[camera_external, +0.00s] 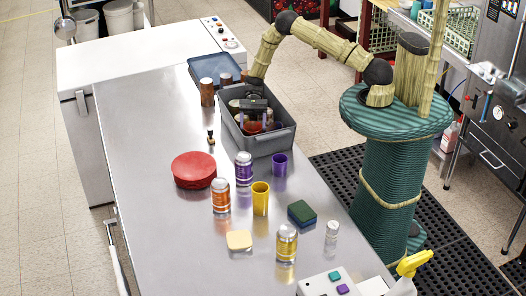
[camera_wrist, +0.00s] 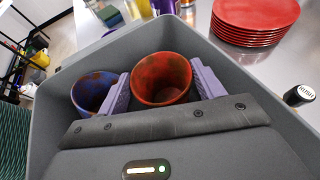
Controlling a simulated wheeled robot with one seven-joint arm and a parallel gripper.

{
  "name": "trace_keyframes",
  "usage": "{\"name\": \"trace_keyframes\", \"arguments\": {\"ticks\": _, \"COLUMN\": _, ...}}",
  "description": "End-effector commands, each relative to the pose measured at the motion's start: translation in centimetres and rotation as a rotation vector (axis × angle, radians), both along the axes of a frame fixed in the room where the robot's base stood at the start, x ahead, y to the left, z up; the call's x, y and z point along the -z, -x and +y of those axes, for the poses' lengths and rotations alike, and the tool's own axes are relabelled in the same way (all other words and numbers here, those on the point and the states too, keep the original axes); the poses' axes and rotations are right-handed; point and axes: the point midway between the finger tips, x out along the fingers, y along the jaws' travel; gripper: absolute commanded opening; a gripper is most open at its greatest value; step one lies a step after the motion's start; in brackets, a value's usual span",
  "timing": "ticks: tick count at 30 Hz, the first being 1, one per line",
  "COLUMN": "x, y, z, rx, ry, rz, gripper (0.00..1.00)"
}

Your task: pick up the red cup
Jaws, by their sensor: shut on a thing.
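The red cup (camera_wrist: 160,78), stained with dark patches, sits between the two lilac fingers of my gripper (camera_wrist: 163,92) in the wrist view. The fingers press on it from both sides. The cup is inside a grey bin (camera_wrist: 228,62); I cannot tell whether it touches the floor of the bin. In the external view my gripper (camera_external: 254,112) reaches down into the grey bin (camera_external: 273,146), with the red cup (camera_external: 252,127) partly hidden below it. A stained blue cup (camera_wrist: 90,90) stands beside the left finger.
A stack of red plates (camera_external: 194,170) stands on the steel counter (camera_external: 150,130) left of the bin. Brown jars (camera_external: 207,93) and a blue tray (camera_external: 212,67) are behind it. A purple jar (camera_external: 243,169), purple cup (camera_external: 279,164) and yellow cup (camera_external: 260,198) stand in front.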

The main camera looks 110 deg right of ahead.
Motion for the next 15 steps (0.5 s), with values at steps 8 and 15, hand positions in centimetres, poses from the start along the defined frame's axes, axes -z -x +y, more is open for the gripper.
{"name": "trace_keyframes", "arguments": {"ticks": 8, "x": -4.1, "y": 0.0, "z": 0.0, "rx": 0.0, "ry": 0.004, "rz": -0.004, "gripper": 0.33}}
{"name": "trace_keyframes", "arguments": {"ticks": 15, "x": -7.7, "y": 0.0, "z": -0.1, "rx": 0.0, "ry": 0.003, "rz": -0.004, "gripper": 0.33}}
